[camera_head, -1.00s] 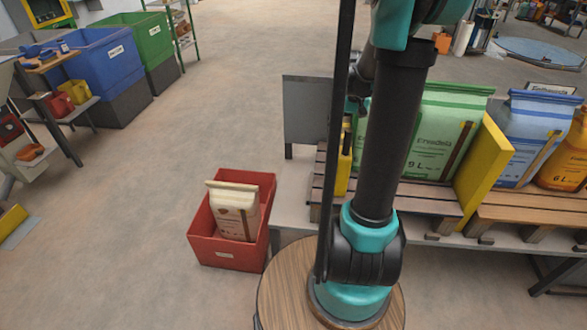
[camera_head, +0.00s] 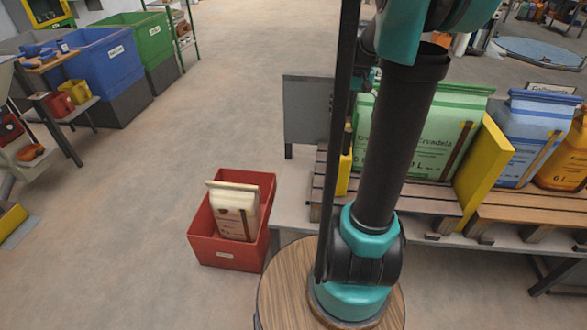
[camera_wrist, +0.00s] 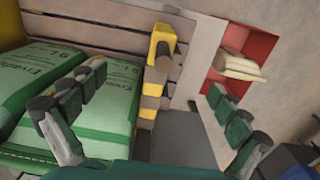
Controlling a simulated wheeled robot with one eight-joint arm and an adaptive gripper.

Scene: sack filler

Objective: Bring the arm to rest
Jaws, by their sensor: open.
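My gripper (camera_wrist: 155,118) shows in the wrist view with its two fingers spread wide apart and nothing between them. Below it in that view are green sacks (camera_wrist: 105,125) on the left and a yellow divider (camera_wrist: 160,55) in the middle. In the head view my arm rises in front of the slatted bench, and the gripper itself is mostly hidden behind the arm and the dark column. The green sacks (camera_head: 440,125) stand on the bench there, partly covered by my arm.
A red bin (camera_head: 228,250) on the floor holds a cream sack (camera_head: 238,215). A grey panel (camera_head: 305,110) stands at the bench's left end. A blue sack (camera_head: 530,140) stands right of the yellow divider (camera_head: 485,165). The floor at left centre is clear.

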